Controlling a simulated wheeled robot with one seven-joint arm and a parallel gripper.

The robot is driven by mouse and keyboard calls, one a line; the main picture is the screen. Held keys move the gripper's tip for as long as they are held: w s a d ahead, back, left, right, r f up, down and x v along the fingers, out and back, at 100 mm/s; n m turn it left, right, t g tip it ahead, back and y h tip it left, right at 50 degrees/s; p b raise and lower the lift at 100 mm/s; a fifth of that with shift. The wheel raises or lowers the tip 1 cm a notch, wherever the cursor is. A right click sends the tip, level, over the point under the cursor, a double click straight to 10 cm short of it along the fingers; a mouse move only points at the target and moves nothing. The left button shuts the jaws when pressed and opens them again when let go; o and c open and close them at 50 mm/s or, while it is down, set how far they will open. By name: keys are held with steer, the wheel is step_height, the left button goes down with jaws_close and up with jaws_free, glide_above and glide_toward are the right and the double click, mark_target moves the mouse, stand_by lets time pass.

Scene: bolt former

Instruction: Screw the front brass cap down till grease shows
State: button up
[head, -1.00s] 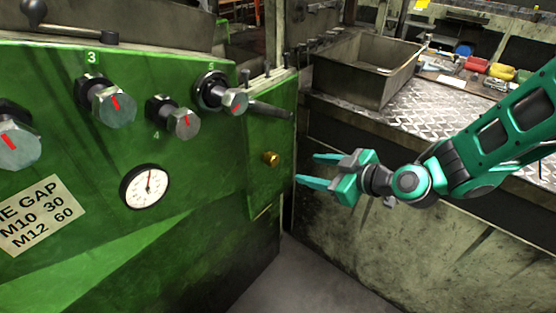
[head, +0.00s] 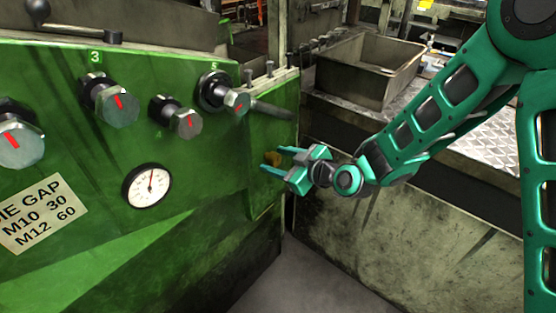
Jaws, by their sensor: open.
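The brass cap (head: 273,158) is a small gold knob low on the right end of the green machine panel. My gripper (head: 272,157) is at the cap with its fingers spread, one above and one below it in the picture. The fingers partly cover the cap, and I cannot tell whether they touch it. No grease is visible around the cap.
A black bar (head: 270,109) sticks out from the panel just above my gripper. A dial gauge (head: 147,186) and several hex knobs sit to the left. A metal bin (head: 368,68) stands on the bench behind. The floor below is clear.

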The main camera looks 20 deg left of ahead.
steer(key=shift+w+a+f, duration=0.1)
steer(key=shift+a, duration=0.1)
steer(key=c, duration=1)
steer(key=shift+c, duration=0.2)
